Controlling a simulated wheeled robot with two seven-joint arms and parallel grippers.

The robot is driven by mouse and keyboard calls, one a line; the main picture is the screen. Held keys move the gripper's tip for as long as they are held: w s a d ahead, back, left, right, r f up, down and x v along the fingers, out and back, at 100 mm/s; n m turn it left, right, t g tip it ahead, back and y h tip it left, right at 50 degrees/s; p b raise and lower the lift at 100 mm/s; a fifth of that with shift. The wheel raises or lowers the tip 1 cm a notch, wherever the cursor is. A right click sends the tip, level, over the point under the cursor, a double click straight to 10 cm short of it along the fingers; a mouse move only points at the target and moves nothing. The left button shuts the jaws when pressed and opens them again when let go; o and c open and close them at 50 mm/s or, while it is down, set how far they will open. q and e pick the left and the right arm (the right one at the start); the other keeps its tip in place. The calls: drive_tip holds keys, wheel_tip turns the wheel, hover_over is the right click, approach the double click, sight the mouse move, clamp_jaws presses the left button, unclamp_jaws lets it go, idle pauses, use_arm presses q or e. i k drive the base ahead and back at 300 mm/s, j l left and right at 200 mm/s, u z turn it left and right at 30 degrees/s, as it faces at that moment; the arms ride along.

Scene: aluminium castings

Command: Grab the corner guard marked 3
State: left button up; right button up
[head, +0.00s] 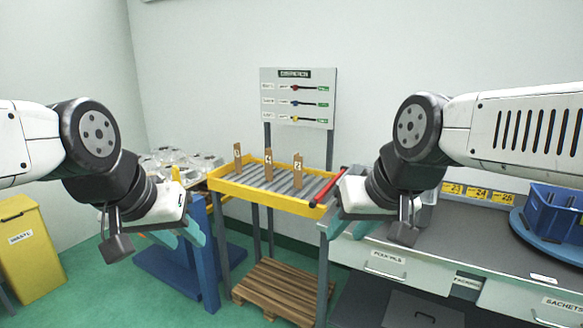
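Several brown upright corner guards stand on the yellow-framed roller conveyor (258,192). The left guard (238,159) has a small mark that looks like 3, but it is hard to read. The middle guard (268,166) has a mark I cannot read surely, and the right guard (298,172) looks marked 2. My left gripper (178,240) hangs left of and in front of the conveyor, its teal fingers apart and empty. My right gripper (347,228) is at the conveyor's right end, fingers apart and empty. Neither touches a guard.
A red bar (328,187) lies at the conveyor's right end. Castings (178,158) sit at the left behind my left arm. A grey bench (460,230) with a blue crate (555,210) is at the right. A wooden pallet (280,288) lies below; a yellow bin (28,250) stands far left.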

sight(236, 147)
drive_tip(key=i+u, duration=0.4)
drive_tip(key=i, duration=2.25)
